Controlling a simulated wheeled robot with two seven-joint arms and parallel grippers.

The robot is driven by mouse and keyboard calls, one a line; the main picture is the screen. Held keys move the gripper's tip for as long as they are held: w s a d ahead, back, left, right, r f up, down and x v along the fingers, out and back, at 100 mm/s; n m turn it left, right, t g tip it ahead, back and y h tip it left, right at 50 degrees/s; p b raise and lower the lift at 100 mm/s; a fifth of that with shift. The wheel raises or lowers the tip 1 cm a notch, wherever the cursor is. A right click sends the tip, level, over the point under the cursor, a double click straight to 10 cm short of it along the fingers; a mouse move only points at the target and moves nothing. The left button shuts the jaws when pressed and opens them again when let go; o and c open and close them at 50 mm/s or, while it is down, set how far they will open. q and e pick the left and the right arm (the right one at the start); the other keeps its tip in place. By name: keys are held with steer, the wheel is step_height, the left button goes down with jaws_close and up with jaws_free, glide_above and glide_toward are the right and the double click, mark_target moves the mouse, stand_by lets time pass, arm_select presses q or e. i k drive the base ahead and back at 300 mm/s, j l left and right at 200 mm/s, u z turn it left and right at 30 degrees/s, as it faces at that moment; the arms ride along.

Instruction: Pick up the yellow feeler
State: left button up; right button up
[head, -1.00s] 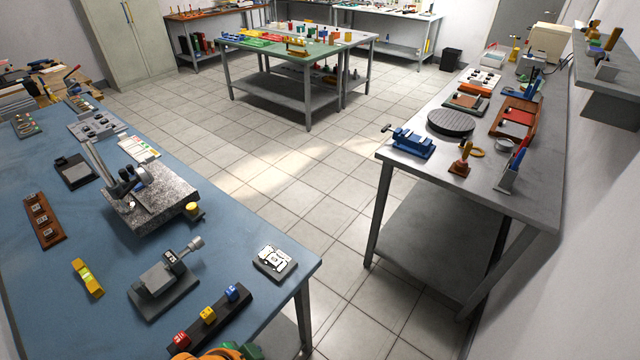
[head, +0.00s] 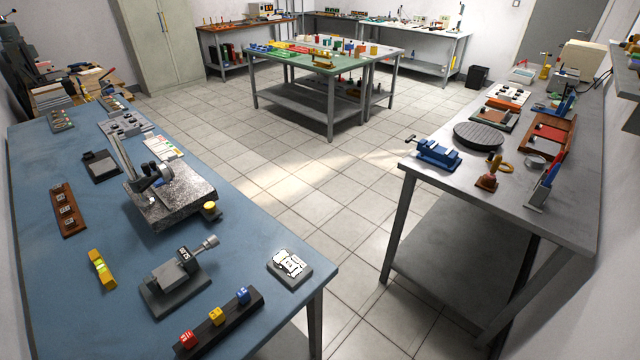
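The yellow feeler (head: 216,316) shows as a small yellow block with a dark mark, standing in the middle of a long black holder (head: 234,321) near the front edge of the blue-topped bench. A red feeler (head: 187,340) stands at its lower left in the same holder and a blue feeler (head: 243,294) at its upper right. The parts of the feelers inside the holder are hidden. Neither of my grippers shows in the head view.
On the blue bench (head: 60,300), a grey gauge stand (head: 172,290) is behind the holder, and a yellow level (head: 101,270) lies left. A dark plate with white parts (head: 288,267) lies right. A granite block (head: 180,208) stands farther back. Tiled floor separates this bench from the grey bench (head: 560,215).

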mark_target(217, 315)
steer(key=u, duration=1.1)
